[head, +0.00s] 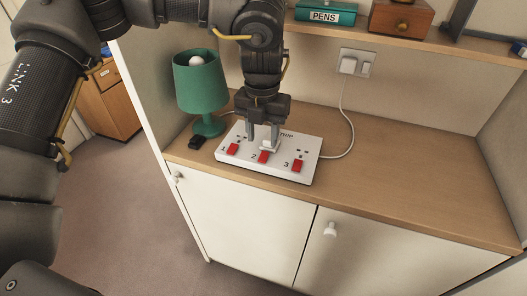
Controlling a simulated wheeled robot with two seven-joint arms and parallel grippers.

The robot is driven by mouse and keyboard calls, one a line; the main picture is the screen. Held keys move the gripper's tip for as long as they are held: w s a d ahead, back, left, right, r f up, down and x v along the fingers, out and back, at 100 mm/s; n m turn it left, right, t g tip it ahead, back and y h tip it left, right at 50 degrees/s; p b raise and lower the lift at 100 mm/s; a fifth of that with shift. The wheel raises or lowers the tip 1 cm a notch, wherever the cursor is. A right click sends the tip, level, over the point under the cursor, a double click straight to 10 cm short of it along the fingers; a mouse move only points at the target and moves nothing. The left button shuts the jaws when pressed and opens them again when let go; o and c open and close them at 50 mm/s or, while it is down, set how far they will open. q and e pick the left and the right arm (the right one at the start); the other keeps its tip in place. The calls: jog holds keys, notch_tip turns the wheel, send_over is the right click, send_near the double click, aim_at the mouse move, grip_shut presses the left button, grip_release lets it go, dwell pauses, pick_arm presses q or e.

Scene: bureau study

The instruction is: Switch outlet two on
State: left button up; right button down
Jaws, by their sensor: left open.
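A white power strip (310,151) lies on the wooden counter, with its cable running to the wall. It has three red rocker switches in a row, numbered 1, 2 and 3. Switch two (263,157) is the middle one, between switch one (232,149) and switch three (297,166). Which way each rocker is tipped is too small to tell. My left gripper (262,134) points down over the strip, behind switch two, with its fingers apart. A small white piece (269,146) shows near its fingertips, just behind switch two. Whether the fingers touch the strip cannot be told. My right gripper is not in view.
A green lamp (202,82) stands left of the strip, with a black plug (197,142) near its base. A wall socket (356,63) holds a white plug. A shelf (430,44) above carries a pens box (325,14) and a wooden box (401,19). The counter's right side is clear.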

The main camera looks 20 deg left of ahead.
aim_at(262, 160)
pick_arm(q)
notch_tip(262, 160, down, 5)
jog(key=shift+s+a+f, duration=0.1)
jog(key=shift+f, duration=0.05)
jog(key=shift+f+p, duration=0.3)
jog(key=shift+f, duration=0.2)
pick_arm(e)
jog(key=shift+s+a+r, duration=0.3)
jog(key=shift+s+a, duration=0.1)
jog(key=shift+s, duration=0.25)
